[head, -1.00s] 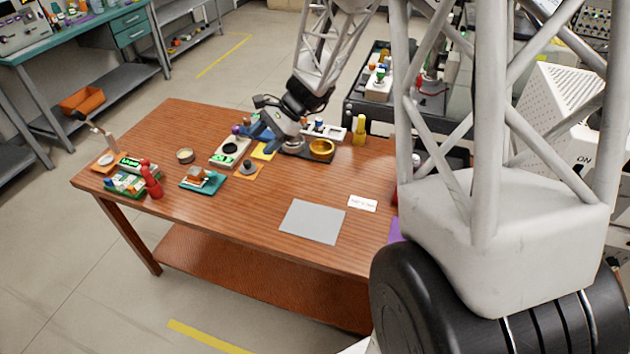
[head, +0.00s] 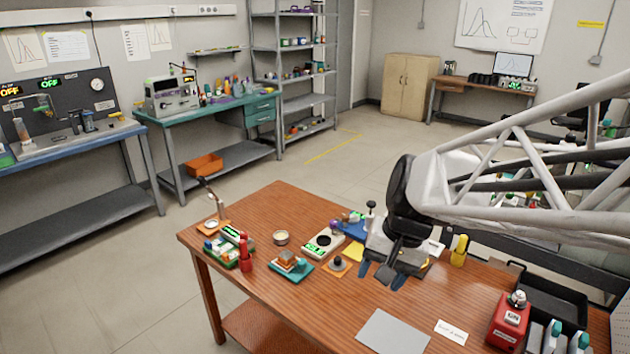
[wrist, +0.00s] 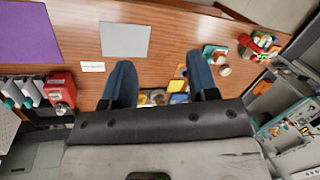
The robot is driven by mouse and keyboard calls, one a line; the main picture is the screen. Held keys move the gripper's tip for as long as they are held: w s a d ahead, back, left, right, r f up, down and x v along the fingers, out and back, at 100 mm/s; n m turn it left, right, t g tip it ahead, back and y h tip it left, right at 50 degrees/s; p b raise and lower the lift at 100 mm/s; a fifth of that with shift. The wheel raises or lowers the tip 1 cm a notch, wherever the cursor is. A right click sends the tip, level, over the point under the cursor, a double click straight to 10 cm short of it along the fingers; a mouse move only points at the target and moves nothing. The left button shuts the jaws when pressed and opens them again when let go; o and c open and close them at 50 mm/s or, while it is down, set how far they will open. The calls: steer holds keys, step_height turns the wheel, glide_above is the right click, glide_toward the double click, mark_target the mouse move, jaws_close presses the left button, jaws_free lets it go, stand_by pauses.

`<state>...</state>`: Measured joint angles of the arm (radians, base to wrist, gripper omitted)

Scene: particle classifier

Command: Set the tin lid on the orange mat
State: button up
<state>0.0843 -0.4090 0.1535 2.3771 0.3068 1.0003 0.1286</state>
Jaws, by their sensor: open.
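An orange mat (head: 336,270) lies mid-table in the head view, with a small dark knobbed round piece (head: 338,262) on it. A small open round tin (head: 281,238) stands on bare wood. I cannot tell for certain which piece is the tin lid. My gripper (head: 382,278) is open above the table, right of the knobbed piece. In the wrist view its two blue fingers (wrist: 160,68) are spread with nothing between them. It hides part of the table behind it.
A grey mat (head: 393,332) and white label (head: 451,331) lie at the front. A red box (head: 508,322) stands at the right, a yellow piece (head: 459,251) at the back. A teal mat (head: 303,270) and red figure (head: 245,252) are left. A purple mat (wrist: 28,32) shows in the wrist view.

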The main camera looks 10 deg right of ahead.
steer(key=s+d+r+n+t+h, duration=0.1)
steer(key=s+r+n+h, duration=0.1)
steer(key=s, duration=0.8)
steer(key=shift+d+n+t+h, duration=0.35)
steer(key=shift+n+h, duration=0.25)
steer(key=shift+n, duration=0.5)
